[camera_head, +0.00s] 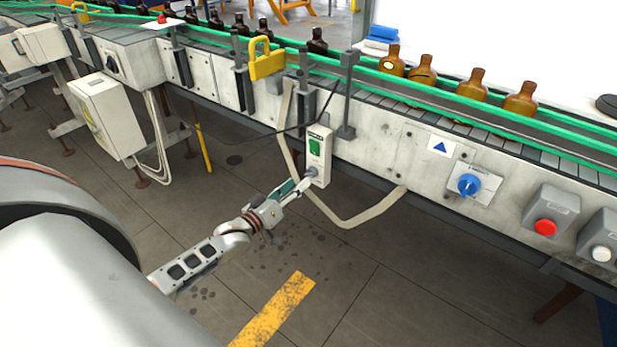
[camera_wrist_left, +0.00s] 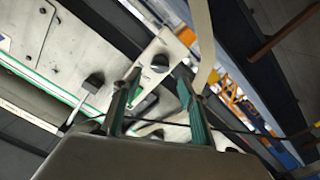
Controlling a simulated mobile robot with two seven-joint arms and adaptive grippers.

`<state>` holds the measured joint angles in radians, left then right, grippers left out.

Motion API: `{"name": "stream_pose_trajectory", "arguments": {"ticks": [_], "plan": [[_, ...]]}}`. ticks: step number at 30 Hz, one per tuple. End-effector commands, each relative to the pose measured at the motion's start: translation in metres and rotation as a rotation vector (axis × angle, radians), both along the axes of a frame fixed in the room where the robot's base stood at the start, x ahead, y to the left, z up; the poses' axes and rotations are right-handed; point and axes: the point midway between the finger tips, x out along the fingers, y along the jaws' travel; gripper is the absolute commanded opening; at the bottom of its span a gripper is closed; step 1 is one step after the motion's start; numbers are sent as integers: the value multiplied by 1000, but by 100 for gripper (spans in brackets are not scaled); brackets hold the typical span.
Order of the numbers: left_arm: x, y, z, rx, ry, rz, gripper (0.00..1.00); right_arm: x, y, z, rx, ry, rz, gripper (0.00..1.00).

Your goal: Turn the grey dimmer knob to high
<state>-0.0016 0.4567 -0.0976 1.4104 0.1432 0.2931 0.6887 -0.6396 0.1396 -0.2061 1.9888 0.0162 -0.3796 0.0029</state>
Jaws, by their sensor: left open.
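The grey dimmer knob (camera_head: 311,171) is at the lower end of a narrow white control box (camera_head: 320,143) on the conveyor's side. A green switch (camera_head: 315,147) sits above it on the same box. In the left wrist view the knob (camera_wrist_left: 160,63) shows as a dark round cap on the pale box. My left gripper (camera_head: 300,187) is open right by the knob. In the left wrist view its two green-lined fingers (camera_wrist_left: 158,76) point toward the knob, which appears between and slightly beyond their tips. I cannot tell whether they touch it. My right gripper is out of view.
A loop of pale strap (camera_head: 345,222) hangs below and around the box. A yellow padlock (camera_head: 266,60) hangs above left. To the right are a blue knob (camera_head: 469,184), a red button (camera_head: 545,227) and a white button (camera_head: 602,253). Amber bottles (camera_head: 470,84) stand on the conveyor.

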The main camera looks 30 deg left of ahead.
Motion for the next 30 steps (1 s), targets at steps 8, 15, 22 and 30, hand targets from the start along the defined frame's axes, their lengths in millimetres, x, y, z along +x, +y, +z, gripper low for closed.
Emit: {"name": "stream_pose_trajectory", "arguments": {"ticks": [8,15,22,30], "plan": [[40,-4,-2,2,1,0,42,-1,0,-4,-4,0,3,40],[54,-5,-1,1,1,0,42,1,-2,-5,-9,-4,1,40],[55,-5,0,1,1,0,42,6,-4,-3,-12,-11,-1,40],[55,-5,0,1,2,-1,4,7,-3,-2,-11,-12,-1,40]]}}
